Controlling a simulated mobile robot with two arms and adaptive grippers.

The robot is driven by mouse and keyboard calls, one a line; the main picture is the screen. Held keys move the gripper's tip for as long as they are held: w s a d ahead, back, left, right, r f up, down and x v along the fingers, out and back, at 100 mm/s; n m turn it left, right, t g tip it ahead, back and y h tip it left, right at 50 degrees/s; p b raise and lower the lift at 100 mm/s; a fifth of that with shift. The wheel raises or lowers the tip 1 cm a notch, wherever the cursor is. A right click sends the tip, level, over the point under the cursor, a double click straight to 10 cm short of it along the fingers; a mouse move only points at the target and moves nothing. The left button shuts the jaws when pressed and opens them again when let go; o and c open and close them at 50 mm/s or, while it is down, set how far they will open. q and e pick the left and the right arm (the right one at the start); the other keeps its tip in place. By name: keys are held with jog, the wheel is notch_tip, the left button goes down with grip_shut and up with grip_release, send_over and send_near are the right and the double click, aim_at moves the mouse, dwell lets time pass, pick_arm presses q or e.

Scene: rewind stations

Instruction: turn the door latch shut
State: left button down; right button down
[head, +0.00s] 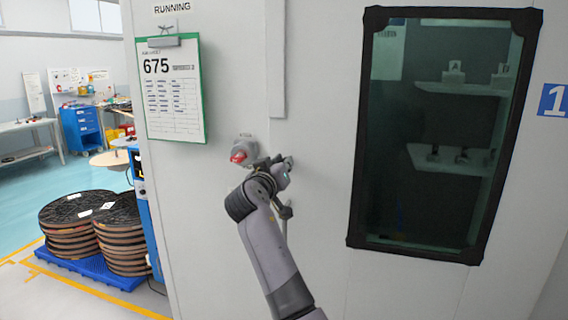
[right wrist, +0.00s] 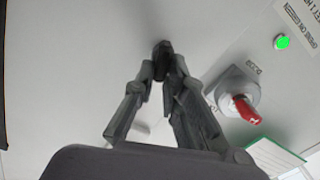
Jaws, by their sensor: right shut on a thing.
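A rotary door latch with a red handle (head: 238,157) on a grey round base is on the pale wall left of my right gripper. It also shows right of the fingers in the right wrist view (right wrist: 245,108), apart from them. My right gripper (head: 285,212) is at a pale upright door handle (head: 284,230) and is shut on it. In the right wrist view the dark fingers (right wrist: 163,62) meet near the top middle, and what is between them is mostly hidden. My left gripper is not in view.
A dark-framed window (head: 440,140) is to the right. A green clipboard (head: 175,92) hangs upper left of the latch. A green light (right wrist: 282,42) shows near the latch. Black reels (head: 97,230) stand on a blue pallet (head: 85,268) at the left, on open floor.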

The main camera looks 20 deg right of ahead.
jog(key=shift+w+a+f+n+p, duration=0.15)
jog(key=shift+n+p, duration=0.9)
jog(key=shift+n, duration=1.3)
jog(key=shift+a+f+n+p, duration=0.15)
jog(key=shift+n+p, duration=0.9)
jog(key=shift+n, duration=1.25)
jog(key=shift+w+a+f+n+p, duration=0.15)
jog(key=shift+n+p, duration=0.9)
jog(key=shift+n, duration=1.3)
jog(key=shift+d+f, duration=0.1)
jog(key=shift+f, duration=0.05)
jog(key=c, duration=1.6)
grip_release()
jog(key=shift+c, duration=0.2)
